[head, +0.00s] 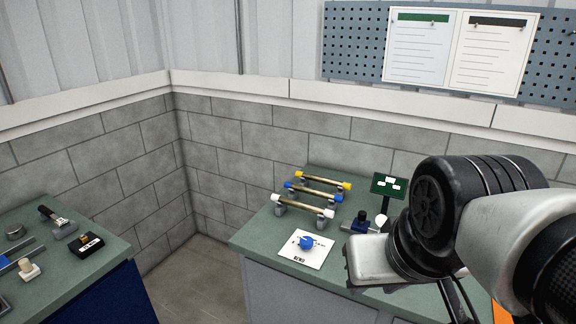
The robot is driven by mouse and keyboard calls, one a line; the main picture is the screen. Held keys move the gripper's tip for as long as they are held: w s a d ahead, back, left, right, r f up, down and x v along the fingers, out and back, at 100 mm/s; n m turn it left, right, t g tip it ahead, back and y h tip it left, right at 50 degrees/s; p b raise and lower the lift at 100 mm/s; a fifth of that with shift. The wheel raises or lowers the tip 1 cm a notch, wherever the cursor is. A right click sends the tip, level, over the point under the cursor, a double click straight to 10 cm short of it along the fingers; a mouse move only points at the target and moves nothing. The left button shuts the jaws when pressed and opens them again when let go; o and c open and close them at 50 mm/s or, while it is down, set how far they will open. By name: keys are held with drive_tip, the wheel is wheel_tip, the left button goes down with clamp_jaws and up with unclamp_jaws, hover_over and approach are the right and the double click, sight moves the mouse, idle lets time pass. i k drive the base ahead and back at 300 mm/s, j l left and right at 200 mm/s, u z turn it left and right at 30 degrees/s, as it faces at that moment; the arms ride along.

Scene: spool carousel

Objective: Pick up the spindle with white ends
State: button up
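The spindle with white ends (302,205) lies across grey supports on the green-topped bench (262,240). It is the nearest of three spindles, with a brass-coloured middle. Behind it are a spindle with blue ends (313,192) and, farthest back, a spindle with yellow ends (322,180). My arm comes in from the right. A pale block at its end, seemingly my gripper (372,264), is over the bench, to the right of and nearer than the spindles, apart from them. Its fingers cannot be made out.
A white card with a blue knob (307,242) lies in front of the spindles. A left bench (105,250) holds tools. A block wall (260,150) is behind.

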sight(328, 214)
drive_tip(key=i+j+z, duration=0.1)
drive_tip(key=z, duration=0.3)
drive_tip(key=j+z, duration=0.15)
drive_tip(key=z, duration=0.25)
drive_tip(key=i+j+z, duration=0.15)
drive_tip(key=j, duration=0.2)
drive_tip(key=j+z, duration=0.15)
drive_tip(key=j, duration=0.25)
drive_tip(key=i+j+z, duration=0.2)
drive_tip(key=j, duration=1.6)
drive_tip(key=i+z, duration=0.05)
